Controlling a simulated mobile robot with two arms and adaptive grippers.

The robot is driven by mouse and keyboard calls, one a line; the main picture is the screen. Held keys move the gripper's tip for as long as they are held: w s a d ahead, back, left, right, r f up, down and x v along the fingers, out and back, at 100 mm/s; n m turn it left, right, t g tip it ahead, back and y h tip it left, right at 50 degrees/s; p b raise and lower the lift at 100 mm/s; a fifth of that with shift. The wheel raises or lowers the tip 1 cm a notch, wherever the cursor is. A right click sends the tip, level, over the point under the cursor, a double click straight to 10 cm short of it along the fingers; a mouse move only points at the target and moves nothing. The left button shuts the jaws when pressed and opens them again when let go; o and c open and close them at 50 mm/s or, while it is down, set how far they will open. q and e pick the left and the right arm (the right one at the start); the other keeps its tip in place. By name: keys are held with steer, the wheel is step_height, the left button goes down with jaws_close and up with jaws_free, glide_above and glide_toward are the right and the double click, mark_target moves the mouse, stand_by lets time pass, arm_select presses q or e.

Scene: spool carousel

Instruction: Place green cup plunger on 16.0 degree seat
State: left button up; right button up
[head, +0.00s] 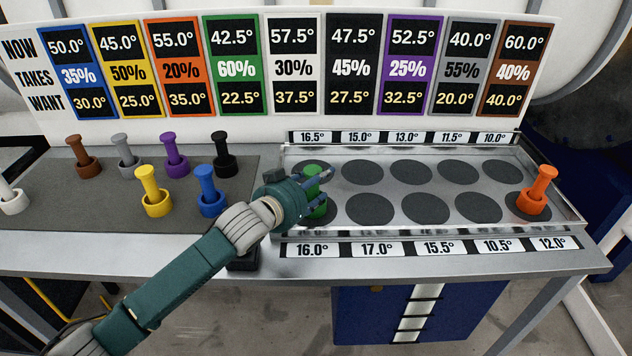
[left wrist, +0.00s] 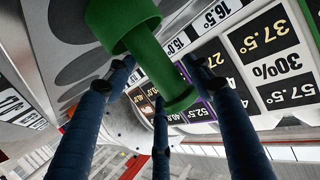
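The green cup plunger (head: 315,208) stands upright at the front-left seat of the metal tray, above the 16.0° label (head: 308,250). That seat (head: 332,210) is partly covered by the plunger. My left gripper (head: 325,184) is at the plunger, with its fingers around the stem. In the left wrist view the green plunger (left wrist: 155,60) lies between the three blue fingers (left wrist: 158,85), which look spread, with a gap on the right side. Contact on the other side is unclear. My right gripper is in neither view.
An orange plunger (head: 535,200) stands on the front-right seat, at 12.0°. The other tray seats in view look bare. A grey mat (head: 110,208) on the left holds several plungers, including yellow (head: 157,205) and blue (head: 210,203). A sign panel (head: 300,120) rises behind.

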arm_select(q)
steer(key=shift+s+a+r, duration=0.15)
steer(key=shift+s+a, duration=0.1)
steer(key=shift+s, duration=0.15)
steer(key=b+v, duration=0.1)
steer(key=v, duration=1)
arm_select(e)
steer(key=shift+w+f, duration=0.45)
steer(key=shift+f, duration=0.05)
